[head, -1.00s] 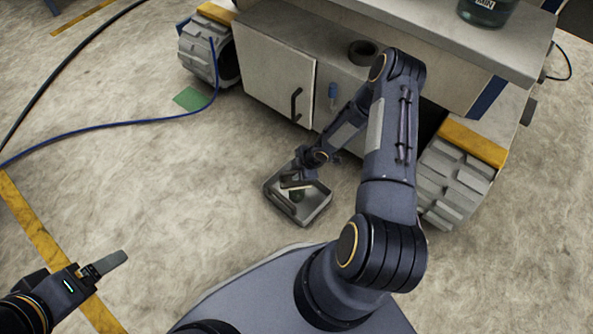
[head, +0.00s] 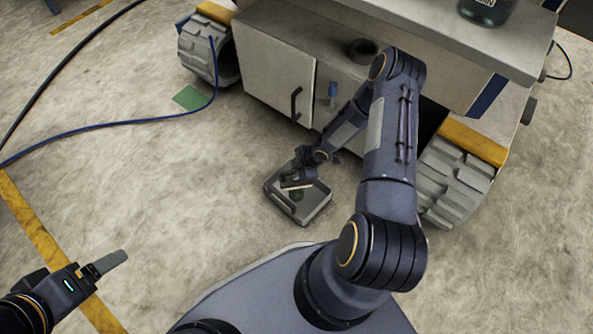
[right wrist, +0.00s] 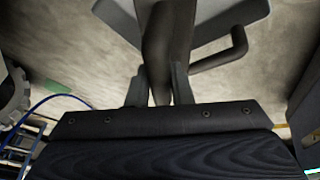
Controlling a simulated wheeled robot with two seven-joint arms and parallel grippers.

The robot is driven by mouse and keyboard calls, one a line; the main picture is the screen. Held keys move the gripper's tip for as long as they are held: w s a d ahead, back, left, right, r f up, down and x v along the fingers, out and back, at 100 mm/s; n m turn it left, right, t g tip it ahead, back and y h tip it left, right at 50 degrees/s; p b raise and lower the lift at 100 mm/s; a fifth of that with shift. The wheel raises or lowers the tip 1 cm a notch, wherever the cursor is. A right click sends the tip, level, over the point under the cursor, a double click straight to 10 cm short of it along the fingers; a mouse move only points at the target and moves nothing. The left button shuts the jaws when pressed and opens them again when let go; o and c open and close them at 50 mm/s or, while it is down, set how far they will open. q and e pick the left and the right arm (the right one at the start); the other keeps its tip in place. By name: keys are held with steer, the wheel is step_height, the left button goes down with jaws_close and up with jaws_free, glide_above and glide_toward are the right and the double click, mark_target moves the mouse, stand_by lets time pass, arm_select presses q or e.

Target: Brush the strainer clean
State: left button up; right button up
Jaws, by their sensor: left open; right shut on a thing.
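A grey metal strainer (head: 322,212), box-shaped with a raised rim and a bar handle, sits on the floor below the cart. A dark round patch shows inside it. My right gripper (head: 298,176) is over the strainer, pointing down into it. In the right wrist view this gripper (right wrist: 157,90) is shut on a dark handle (right wrist: 165,45), seemingly the brush's. The strainer's pale wall and bent handle (right wrist: 222,58) show beyond. The bristles are hidden, so I cannot tell whether they touch the strainer. My left gripper (head: 110,264) is open and empty, far off at lower left.
A grey cart (head: 265,65) with an open compartment stands behind. A roll of tape (head: 362,50) and a blue-handled tool (head: 332,92) are at it. A blue cable (head: 110,123) crosses the floor near a green patch (head: 189,97). The floor left of the strainer is clear.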

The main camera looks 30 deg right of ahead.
steer(key=shift+f, duration=0.15)
steer(key=shift+d, duration=0.1)
steer(key=shift+d+p, duration=0.1)
steer(key=shift+p, duration=0.2)
steer(key=shift+s+d+p, duration=0.25)
steer(key=shift+d+p, duration=0.25)
steer(key=shift+w+a+f+b, duration=0.1)
steer(key=shift+w+a+b, duration=0.1)
steer(key=shift+a+b, duration=0.35)
steer(key=shift+w+a+b, duration=0.2)
steer(key=shift+a+b, duration=0.25)
steer(key=shift+a, duration=0.15)
steer(key=shift+w+a, duration=0.1)
steer(key=shift+a, duration=0.2)
